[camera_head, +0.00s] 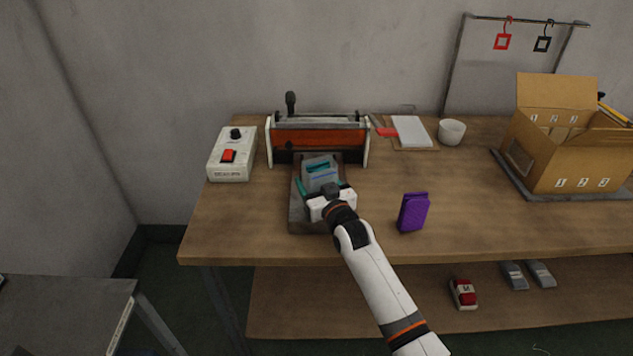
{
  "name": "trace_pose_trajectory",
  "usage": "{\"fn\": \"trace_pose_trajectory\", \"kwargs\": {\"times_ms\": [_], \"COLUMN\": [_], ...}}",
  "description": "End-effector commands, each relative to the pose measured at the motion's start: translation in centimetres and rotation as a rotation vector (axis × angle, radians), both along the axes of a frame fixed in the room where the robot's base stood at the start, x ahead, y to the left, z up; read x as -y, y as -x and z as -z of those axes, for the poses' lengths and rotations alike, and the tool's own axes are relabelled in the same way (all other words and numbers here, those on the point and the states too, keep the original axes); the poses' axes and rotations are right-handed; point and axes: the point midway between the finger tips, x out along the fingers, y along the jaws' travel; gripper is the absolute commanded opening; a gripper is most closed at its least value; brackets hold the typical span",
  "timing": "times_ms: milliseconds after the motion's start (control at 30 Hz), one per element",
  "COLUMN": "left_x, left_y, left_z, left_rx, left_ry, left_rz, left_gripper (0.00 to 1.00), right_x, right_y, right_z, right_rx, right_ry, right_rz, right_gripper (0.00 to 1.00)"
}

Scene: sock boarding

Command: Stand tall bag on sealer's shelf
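The sealer (318,137) stands at the back left of the table, with an orange-red front panel and an upright black-knobbed lever. Its dark shelf (307,220) reaches forward from it. A clear bag (321,170) with teal and blue markings or contents is over the shelf, close to the sealer's front. It looks roughly upright, but its lower part is hidden by my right gripper (330,193). That gripper is right at the bag's near side. Its fingertips are hidden, so I cannot tell if it grips the bag. My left gripper is out of view.
A control box (231,155) with a red switch stands left of the sealer. A purple item (413,212) stands right of the shelf. A white pad (411,131), a white bowl (451,132) and an open cardboard box (570,145) are farther right. The table's right front is clear.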

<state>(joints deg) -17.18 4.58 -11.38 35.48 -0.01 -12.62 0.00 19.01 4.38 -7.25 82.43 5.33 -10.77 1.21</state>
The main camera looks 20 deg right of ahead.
Motion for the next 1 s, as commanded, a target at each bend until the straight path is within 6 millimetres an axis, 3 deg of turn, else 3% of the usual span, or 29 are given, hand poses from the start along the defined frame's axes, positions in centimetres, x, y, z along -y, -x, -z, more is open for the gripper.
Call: {"fn": "trace_pose_trajectory", "kwargs": {"times_ms": [233,267,400,733,867,1000], "left_x": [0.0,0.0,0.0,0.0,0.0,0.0], "left_y": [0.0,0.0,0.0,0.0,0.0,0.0], "left_z": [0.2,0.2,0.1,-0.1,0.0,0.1], "left_rx": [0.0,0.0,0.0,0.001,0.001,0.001], "left_ry": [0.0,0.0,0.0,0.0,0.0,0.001], "left_rz": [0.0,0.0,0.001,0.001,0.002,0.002], "left_gripper": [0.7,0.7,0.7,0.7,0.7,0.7], "right_x": [0.0,0.0,0.0,0.0,0.2,0.6], "right_y": [0.0,0.0,0.0,0.2,1.9,4.9], "right_z": [0.2,0.2,0.2,-0.1,0.0,0.1], "right_rx": [0.001,0.001,0.0,-0.001,0.0,-0.001], "right_ry": [0.0,0.0,0.0,0.0,0.0,0.0], "right_rz": [0.0,0.0,0.0,0.0,0.0,0.0], "right_gripper": [0.47,0.72,0.9,0.9,0.9,0.9]}}
